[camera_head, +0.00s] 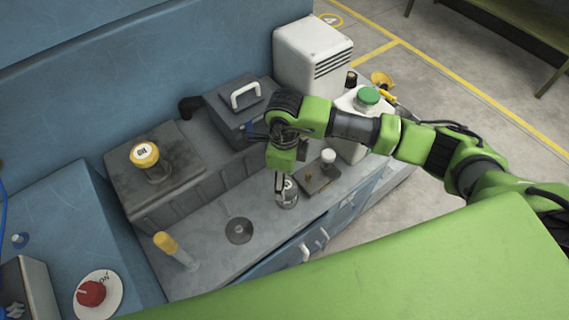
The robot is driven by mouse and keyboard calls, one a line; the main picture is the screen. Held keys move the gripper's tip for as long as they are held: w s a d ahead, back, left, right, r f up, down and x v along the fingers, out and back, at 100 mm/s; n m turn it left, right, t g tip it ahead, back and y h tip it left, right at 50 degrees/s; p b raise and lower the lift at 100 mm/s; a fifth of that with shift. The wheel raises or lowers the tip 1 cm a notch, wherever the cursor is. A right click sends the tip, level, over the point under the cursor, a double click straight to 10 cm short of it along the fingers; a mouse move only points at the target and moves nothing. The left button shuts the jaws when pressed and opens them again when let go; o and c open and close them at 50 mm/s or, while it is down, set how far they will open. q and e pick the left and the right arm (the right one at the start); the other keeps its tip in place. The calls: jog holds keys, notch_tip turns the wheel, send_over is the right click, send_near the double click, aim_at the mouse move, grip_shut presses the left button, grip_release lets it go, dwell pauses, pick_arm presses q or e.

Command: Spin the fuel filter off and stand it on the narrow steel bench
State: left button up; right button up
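A small silver canister with a round label, which looks like the fuel filter (289,199), is upright at the grey worktop (215,265). My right gripper (282,182) points down right over it, with a dark finger beside its upper left side. The gripper and wrist hide part of the canister's top. I cannot tell whether the fingers touch or grip it. My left gripper is not in view. I cannot tell which surface is the narrow steel bench; an olive-green bench (515,25) stands across the floor at the top right.
An engine block with a yellow oil cap (144,154) stands at the back left. A grey box with a white handle (245,95), a white jug with a green cap (367,97) and a small tray (318,178) surround my arm.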

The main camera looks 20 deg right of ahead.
jog(key=shift+f+p, duration=0.35)
jog(key=shift+f, duration=2.85)
jog(key=c, duration=1.3)
jog(key=shift+f+b, duration=0.1)
jog(key=shift+b, duration=0.2)
jog(key=n+b, duration=0.2)
jog(key=n, duration=0.1)
jog(key=shift+f, duration=0.15)
jog(key=shift+s+n+b, duration=0.1)
jog(key=shift+n+b, duration=0.35)
jog(key=shift+n, duration=0.45)
jog(key=shift+r, duration=0.25)
